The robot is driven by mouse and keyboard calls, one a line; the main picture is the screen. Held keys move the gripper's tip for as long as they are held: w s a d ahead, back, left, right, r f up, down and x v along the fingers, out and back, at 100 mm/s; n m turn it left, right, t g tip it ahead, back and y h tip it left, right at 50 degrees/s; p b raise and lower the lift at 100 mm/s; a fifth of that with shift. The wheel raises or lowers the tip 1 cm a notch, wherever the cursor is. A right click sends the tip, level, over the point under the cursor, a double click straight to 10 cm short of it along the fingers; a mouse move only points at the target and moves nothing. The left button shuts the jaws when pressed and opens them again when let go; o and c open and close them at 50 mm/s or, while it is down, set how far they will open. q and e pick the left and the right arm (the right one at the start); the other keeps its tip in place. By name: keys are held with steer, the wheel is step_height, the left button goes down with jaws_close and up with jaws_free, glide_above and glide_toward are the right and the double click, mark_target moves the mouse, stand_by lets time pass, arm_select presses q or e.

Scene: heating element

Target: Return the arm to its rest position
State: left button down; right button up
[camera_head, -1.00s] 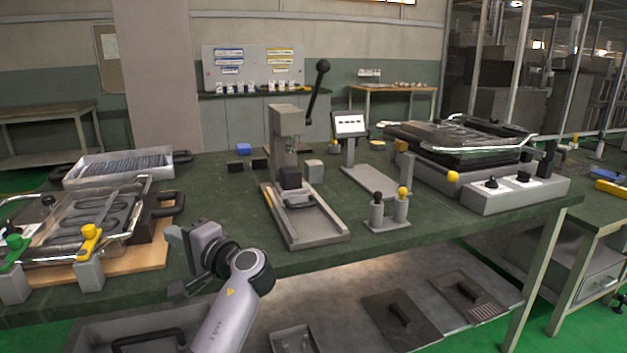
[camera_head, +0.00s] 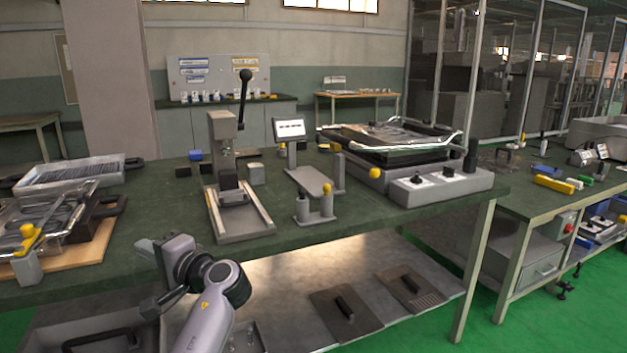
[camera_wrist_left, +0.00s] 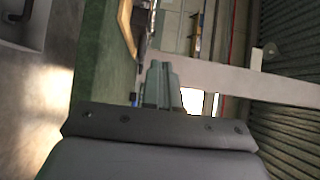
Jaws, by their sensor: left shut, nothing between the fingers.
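My left arm comes up from the bottom of the head view, in front of the near edge of the green workbench (camera_head: 300,226). Its left gripper (camera_head: 146,250) points left and away, apart from everything on the bench. In the left wrist view the two pale fingers (camera_wrist_left: 161,72) lie together, shut with nothing between them. My right gripper and right arm are in neither view.
A lever press (camera_head: 226,165), a small display stand (camera_head: 290,130) and a heating unit (camera_head: 440,187) stand on the bench. A clear-topped fixture (camera_head: 60,215) is at left. Below is a shelf with dark plates (camera_head: 345,314). A second bench (camera_head: 520,190) is at right.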

arm_select(q)
steer(key=s+d+f+t+h, duration=0.1)
steer(key=s+f+h, duration=0.3)
steer(key=f, duration=0.5)
steer(key=s+d+f+m+h, duration=0.1)
steer(key=s+f+h, duration=0.2)
steer(key=f, duration=0.6)
steer(key=s+d+f+t+h, duration=0.1)
steer(key=s+f+h, duration=0.3)
steer(key=f, duration=0.5)
steer(key=s+d+f+n+h, duration=0.2)
steer(key=s+d+h, duration=0.2)
steer(key=s, duration=0.5)
steer(key=s+d+f+n+h, duration=0.2)
steer(key=s+d+h, duration=0.15)
steer(key=s, duration=0.65)
step_height(320, 180, up, 13)
steer(key=s+p, duration=0.1)
steer(key=p, duration=1.4)
steer(key=shift+s+a, duration=0.15)
steer(key=shift+a, duration=0.1)
